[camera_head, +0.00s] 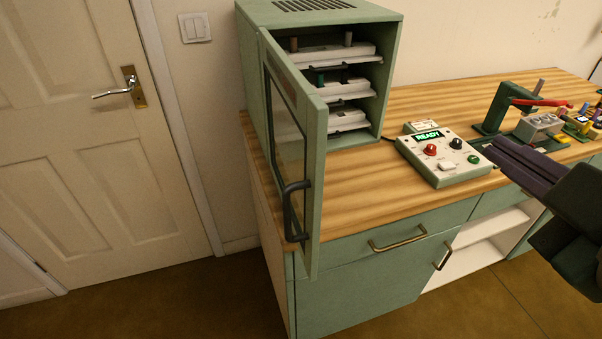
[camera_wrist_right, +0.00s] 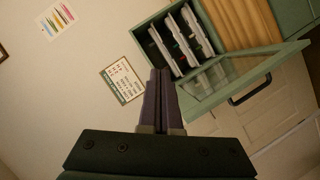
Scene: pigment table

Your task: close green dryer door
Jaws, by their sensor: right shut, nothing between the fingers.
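The green dryer (camera_head: 391,84) stands on the left end of the wooden counter, with several white trays (camera_head: 333,86) inside. Its glass-paned door (camera_head: 313,190) is hinged on the left and stands wide open, jutting out past the counter's front edge. The door has a dark handle (camera_head: 288,208). In the right wrist view the open door (camera_wrist_right: 240,77) and its handle (camera_wrist_right: 250,91) show to the right of the fingers. My right gripper (camera_head: 492,150) is shut and empty, above the counter right of the dryer, apart from the door. My left gripper is not in view.
A control box (camera_head: 445,158) with a green READY display sits right of the dryer. A green press-like stand (camera_head: 497,108) and small coloured items are farther right. Cabinet handles (camera_head: 397,239) stick out below the counter. A room door (camera_head: 80,130) is at left.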

